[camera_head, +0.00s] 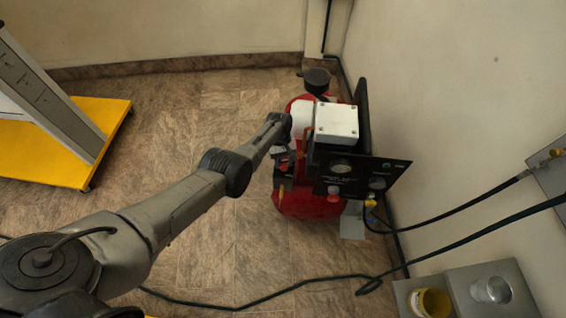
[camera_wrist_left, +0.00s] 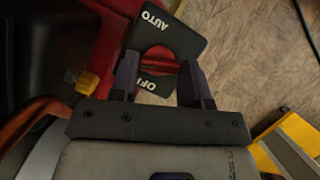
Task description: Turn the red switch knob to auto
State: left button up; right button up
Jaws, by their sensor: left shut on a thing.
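The compressor's red tank (camera_head: 310,207) stands on the floor by the right wall. My left arm reaches to its near left side, and my left gripper (camera_head: 281,153) is small and partly hidden there. In the left wrist view my left gripper (camera_wrist_left: 158,68) has its two fingers on either side of the red switch knob (camera_wrist_left: 158,58), shut on it. The knob's exact pointing cannot be told. My right gripper is out of view.
A black gauge panel (camera_head: 378,166) and a white box (camera_head: 336,121) are beside the gripper. A yellow-based cart (camera_head: 50,158) stands at left. A black hose (camera_head: 255,306) crosses the floor. A yellow cup (camera_head: 430,302) sits at lower right.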

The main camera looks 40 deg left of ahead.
pick_arm(q)
jog(key=m+g+b, duration=0.1)
jog(key=m, duration=0.2)
jog(key=shift+d+y, duration=0.1)
jog(key=shift+y, duration=0.3)
jog(key=shift+m, duration=0.4)
jog(key=shift+w, duration=0.1)
jog(key=o, duration=0.9)
jog(key=shift+d+p+v, duration=0.1)
jog(key=shift+p+v, duration=0.6)
jog(key=shift+v, duration=2.75)
jog(key=shift+d+p+v, duration=0.15)
jog(key=shift+p+v, duration=0.5)
jog(key=shift+v, duration=2.75)
